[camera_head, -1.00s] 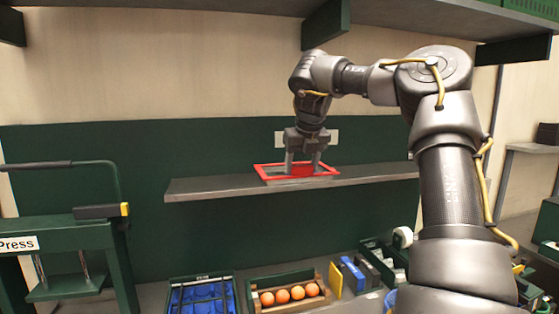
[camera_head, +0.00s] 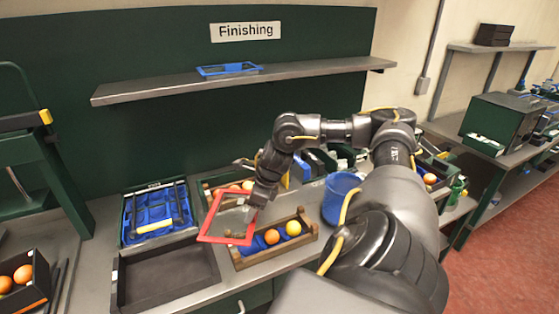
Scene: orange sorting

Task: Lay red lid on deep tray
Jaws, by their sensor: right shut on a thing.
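The red lid (camera_head: 229,218), a red frame around a clear pane, is held tilted in the air by my right gripper (camera_head: 256,202), which is shut on its right side. The lid hangs between an empty black tray (camera_head: 165,279) at the lower left and a wooden crate (camera_head: 271,256) at the lower right, partly overlapping the crate in the picture. The crate holds a few orange and yellow fruits on a blue lining. I cannot tell for sure which container is the deep tray. My left gripper is not in view.
A blue-lined tray (camera_head: 125,222) with a yellow-handled tool stands behind the black tray. Another crate of oranges (camera_head: 207,191) is behind the lid. A blue bucket (camera_head: 341,198) stands at right. A blue-framed lid (camera_head: 229,69) lies on the shelf (camera_head: 330,68).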

